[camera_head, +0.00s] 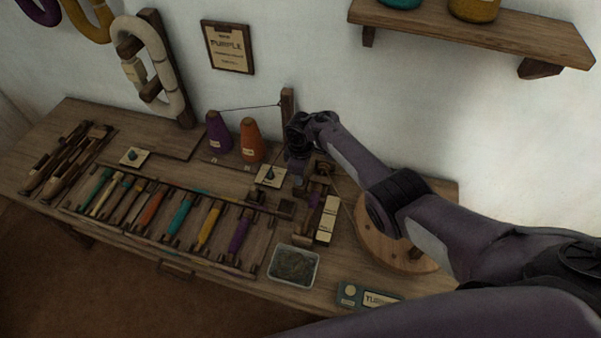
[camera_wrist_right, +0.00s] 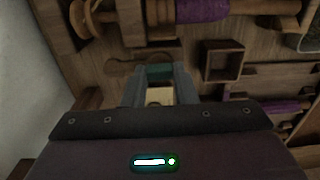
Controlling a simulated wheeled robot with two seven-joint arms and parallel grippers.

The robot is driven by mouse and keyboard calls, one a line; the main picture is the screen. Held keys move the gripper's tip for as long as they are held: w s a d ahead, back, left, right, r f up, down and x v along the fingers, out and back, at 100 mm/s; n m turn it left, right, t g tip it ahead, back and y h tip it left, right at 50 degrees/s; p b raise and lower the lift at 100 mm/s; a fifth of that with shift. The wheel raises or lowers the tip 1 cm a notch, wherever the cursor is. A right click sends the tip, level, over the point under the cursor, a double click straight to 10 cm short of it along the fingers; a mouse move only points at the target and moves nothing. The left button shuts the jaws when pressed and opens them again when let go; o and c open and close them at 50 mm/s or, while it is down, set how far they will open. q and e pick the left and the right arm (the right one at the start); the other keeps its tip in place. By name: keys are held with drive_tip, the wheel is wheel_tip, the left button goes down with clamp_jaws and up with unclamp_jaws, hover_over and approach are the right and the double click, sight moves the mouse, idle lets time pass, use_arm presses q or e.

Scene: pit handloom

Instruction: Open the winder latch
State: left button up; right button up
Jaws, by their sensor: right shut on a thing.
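The wooden winder (camera_head: 318,190) stands on the bench right of the middle, beside a round wooden wheel (camera_head: 385,250). In the right wrist view, the winder's spindle with a purple bobbin (camera_wrist_right: 202,10) lies across the top. My right gripper (camera_head: 296,178) is low at the winder's left side. In the right wrist view, my right gripper (camera_wrist_right: 160,88) is shut on a small teal and cream piece that looks like the winder latch (camera_wrist_right: 160,95); the fingers hide most of it. A wooden lever-like piece (camera_wrist_right: 118,66) lies beside the fingers. My left gripper is not in view.
Purple (camera_head: 218,133) and orange (camera_head: 251,141) yarn cones stand left of the gripper. A rack of coloured bobbins (camera_head: 145,207) fills the bench's front left. A grey tray (camera_head: 293,266) and a teal labelled box (camera_head: 365,295) sit near the front edge. A shelf (camera_head: 480,28) hangs above right.

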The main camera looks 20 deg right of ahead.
drive_tip(key=o, duration=1)
wheel_tip(320, 180, up, 8)
drive_tip(key=shift+f+p, duration=0.1)
drive_tip(key=shift+p, duration=1.1)
